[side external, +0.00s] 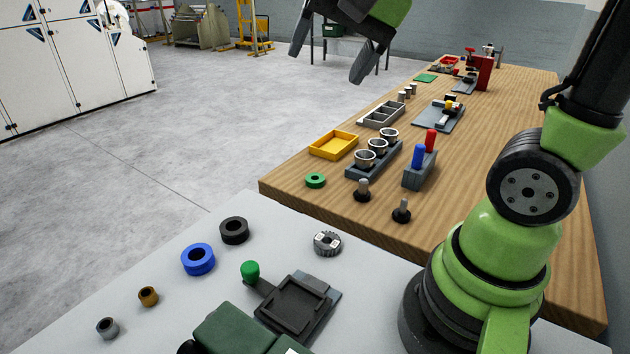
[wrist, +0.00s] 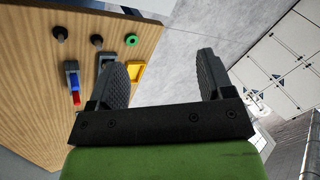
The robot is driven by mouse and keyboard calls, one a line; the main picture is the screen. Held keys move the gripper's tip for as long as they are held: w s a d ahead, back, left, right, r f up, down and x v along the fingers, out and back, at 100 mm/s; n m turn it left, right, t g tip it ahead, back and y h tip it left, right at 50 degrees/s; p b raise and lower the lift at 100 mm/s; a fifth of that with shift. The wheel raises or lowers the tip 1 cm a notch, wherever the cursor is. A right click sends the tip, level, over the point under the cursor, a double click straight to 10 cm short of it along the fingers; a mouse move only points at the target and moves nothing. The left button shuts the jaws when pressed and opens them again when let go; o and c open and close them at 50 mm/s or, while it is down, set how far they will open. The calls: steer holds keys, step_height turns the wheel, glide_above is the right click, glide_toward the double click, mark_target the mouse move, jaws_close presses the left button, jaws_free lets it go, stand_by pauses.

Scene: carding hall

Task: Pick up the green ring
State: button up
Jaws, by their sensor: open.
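The green ring (side external: 316,180) lies flat on the wooden table near its left corner, in front of the yellow tray. It also shows in the wrist view (wrist: 132,40), near the table edge beyond my fingers. My gripper (side external: 328,65) is at the top of the side view, raised well above and apart from the ring. In the wrist view my gripper (wrist: 164,75) has its two fingers wide apart with nothing between them.
The yellow tray (side external: 334,145) and a grey holder with metal cups (side external: 365,172) stand close behind the ring. Two black-based pegs (side external: 362,191) (side external: 401,211) are to its right. A grey table (side external: 190,300) in front carries a blue ring (side external: 198,259) and a black ring (side external: 234,230).

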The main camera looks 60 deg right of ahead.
steer(key=w+d+f+m+g, duration=0.2)
steer(key=w+d+f+m, duration=0.2)
steer(key=w+d+m, duration=0.4)
steer(key=m+g, duration=0.3)
steer(key=m, duration=0.8)
glide_above(318, 175)
steer(key=a, duration=0.1)
steer(key=shift+h, duration=0.4)
steer(key=f, duration=2.3)
steer(key=shift+s+a+f, duration=0.1)
steer(key=shift+s+f, duration=0.3)
steer(key=shift+f, duration=2.7)
steer(key=c, duration=1.1)
